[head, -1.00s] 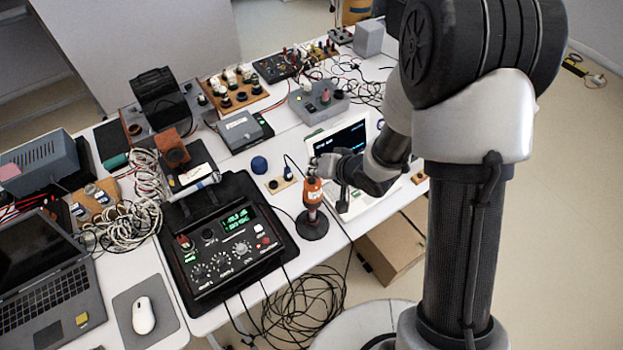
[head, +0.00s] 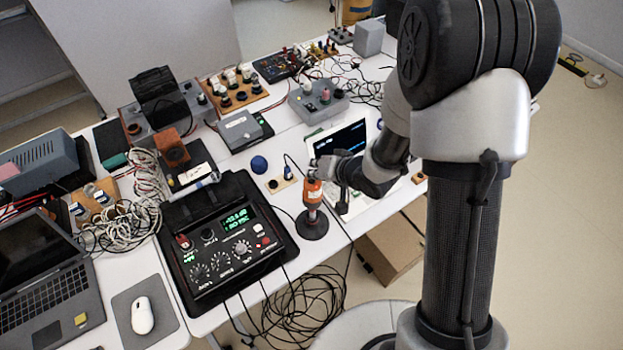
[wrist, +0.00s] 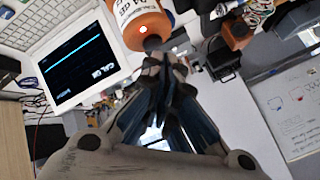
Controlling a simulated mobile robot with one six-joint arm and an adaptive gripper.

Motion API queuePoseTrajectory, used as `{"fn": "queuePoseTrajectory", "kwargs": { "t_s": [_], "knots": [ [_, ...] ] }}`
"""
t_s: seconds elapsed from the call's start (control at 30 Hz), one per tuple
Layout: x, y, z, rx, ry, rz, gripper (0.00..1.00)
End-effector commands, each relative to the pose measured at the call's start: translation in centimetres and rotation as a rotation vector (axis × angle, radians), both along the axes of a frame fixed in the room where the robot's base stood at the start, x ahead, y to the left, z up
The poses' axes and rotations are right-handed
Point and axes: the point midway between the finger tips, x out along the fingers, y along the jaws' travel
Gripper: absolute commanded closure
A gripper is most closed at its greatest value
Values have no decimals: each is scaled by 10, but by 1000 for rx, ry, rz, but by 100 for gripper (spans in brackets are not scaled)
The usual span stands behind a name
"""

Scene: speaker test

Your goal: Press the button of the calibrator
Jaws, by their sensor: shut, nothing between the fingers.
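The calibrator is an orange cylinder (head: 312,192) with a pale label, standing upright on a round black base (head: 312,224) near the front edge of the table. In the wrist view its orange body (wrist: 136,18) fills the top middle, with a small bright red-and-white spot, perhaps the button or a light, on its near end. My gripper (head: 319,166) is shut and empty, at the top of the calibrator. In the wrist view the closed fingertips (wrist: 164,62) sit just below the dark end piece of the calibrator. I cannot tell whether they touch it.
A white laptop (wrist: 83,65) stands close by; its screen seems to read "CAL OK". A black meter box (head: 225,245) with knobs and a green display lies left of the calibrator. A blue ball (head: 259,164) and black cables (head: 290,310) are near.

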Motion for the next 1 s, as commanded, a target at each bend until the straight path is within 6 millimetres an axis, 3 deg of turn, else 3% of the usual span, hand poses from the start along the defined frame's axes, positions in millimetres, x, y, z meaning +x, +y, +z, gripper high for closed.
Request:
{"fn": "queuePoseTrajectory", "kwargs": {
  "t_s": [1.0],
  "knots": [
    [0, 0, -8, 0, 0, 0, 100]
  ]
}}
